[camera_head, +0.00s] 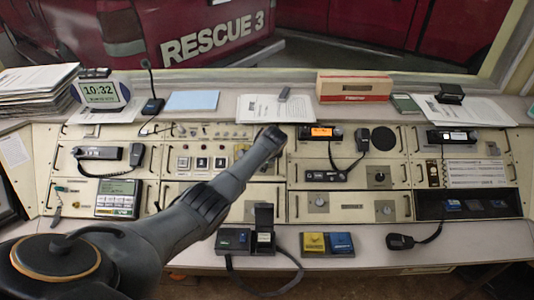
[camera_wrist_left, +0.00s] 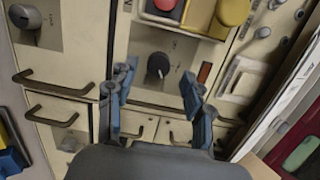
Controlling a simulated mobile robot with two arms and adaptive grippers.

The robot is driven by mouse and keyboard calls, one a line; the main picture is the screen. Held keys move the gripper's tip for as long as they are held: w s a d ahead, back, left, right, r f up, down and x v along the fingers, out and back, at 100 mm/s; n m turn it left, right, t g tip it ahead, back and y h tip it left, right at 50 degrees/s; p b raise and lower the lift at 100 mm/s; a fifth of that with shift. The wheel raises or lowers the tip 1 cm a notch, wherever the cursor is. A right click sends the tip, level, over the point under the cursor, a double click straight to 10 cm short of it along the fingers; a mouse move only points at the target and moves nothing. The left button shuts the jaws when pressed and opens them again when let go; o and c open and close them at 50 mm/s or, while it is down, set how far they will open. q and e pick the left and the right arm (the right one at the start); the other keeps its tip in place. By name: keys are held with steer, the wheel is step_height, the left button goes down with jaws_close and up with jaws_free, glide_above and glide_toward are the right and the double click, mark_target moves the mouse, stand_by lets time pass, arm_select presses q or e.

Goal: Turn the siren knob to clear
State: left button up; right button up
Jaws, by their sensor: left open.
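A round black knob (camera_wrist_left: 158,65) with a small pale mark sits on a beige console panel in the left wrist view. I take it to be the siren knob, but its labels are too small to read. My left gripper (camera_wrist_left: 156,76) is open, its two blue-grey fingers on either side of the knob in the picture; I cannot tell if they touch it. In the head view my left arm reaches across the console from the left, and its end (camera_head: 270,140) is over the panel's middle. The knob seems hidden behind it there. My right gripper is not in view.
A red button (camera_wrist_left: 160,4) and a yellow button (camera_wrist_left: 234,11) sit above the knob in the wrist view. Another knob (camera_wrist_left: 25,17) is at upper left, above metal drawer handles (camera_wrist_left: 52,82). A black handset (camera_head: 400,241) and a blue box (camera_head: 340,243) lie on the desk.

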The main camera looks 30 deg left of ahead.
arm_select(q)
steer(key=v, duration=0.9)
steer(key=shift+s+r, duration=0.2)
steer(key=shift+r, duration=0.15)
steer(key=shift+d, duration=0.15)
